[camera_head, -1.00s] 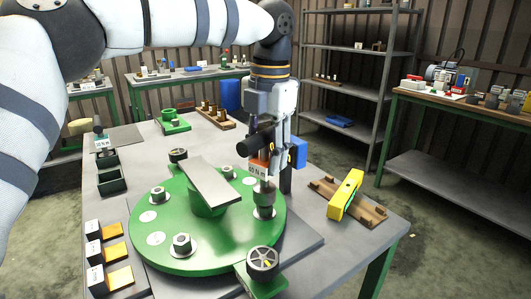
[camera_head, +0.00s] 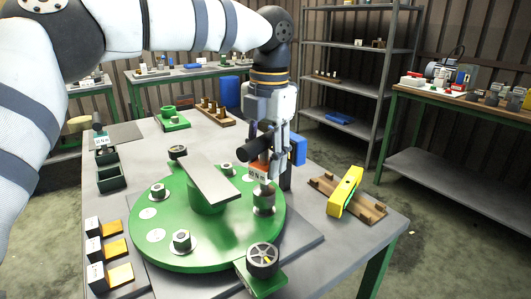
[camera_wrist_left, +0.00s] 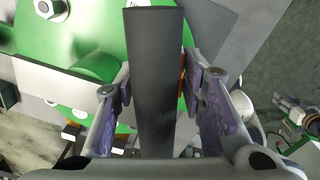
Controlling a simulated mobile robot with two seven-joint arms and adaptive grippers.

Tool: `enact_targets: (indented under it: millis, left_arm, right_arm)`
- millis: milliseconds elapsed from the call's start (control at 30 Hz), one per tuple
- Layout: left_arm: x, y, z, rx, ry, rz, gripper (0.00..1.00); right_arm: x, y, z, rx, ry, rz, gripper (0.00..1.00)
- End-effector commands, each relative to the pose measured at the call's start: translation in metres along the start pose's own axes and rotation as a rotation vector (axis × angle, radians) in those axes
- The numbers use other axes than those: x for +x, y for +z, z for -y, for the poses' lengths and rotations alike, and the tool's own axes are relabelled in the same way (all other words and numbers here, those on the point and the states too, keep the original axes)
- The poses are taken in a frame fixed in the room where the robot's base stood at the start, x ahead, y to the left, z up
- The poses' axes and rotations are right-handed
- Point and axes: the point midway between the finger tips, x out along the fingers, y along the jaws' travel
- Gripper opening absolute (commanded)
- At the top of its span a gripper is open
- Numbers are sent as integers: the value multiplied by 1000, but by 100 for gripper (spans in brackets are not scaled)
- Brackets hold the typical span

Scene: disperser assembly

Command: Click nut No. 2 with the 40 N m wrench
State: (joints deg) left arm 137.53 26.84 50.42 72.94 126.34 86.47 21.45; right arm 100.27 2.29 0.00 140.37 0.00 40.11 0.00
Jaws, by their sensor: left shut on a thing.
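My left gripper (camera_head: 273,150) is shut on the torque wrench (camera_head: 255,149), which has a black handle and an orange and white label; I cannot read its number for certain. In the left wrist view the dark handle (camera_wrist_left: 155,75) lies between the fingers of my left gripper (camera_wrist_left: 162,90). The wrench's socket end stands upright over the nut position (camera_head: 264,210) at the right of the green disc (camera_head: 210,255); the nut there is hidden. Other nuts sit at the front (camera_head: 182,240), the left (camera_head: 158,191) and the back (camera_head: 228,170). My right gripper is out of view.
A tilted grey plate (camera_head: 208,173) rises over the disc's middle. A yellow tool (camera_head: 345,191) lies on a wooden holder (camera_head: 372,211) at the right. A round gauge-like part (camera_head: 262,260) stands in front.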

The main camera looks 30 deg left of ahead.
Motion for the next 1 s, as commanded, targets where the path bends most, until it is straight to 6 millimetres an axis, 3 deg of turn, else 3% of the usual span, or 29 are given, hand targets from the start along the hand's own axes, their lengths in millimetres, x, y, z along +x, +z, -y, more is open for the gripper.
enact_targets:
  millis: [667, 1000]
  left_arm:
    - [16, 0, 1, 3, 0, 2, 0]
    - [16, -1, 2, 378, -1, 21, 0]
  right_arm:
    - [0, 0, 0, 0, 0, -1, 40]
    - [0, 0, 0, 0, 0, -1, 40]
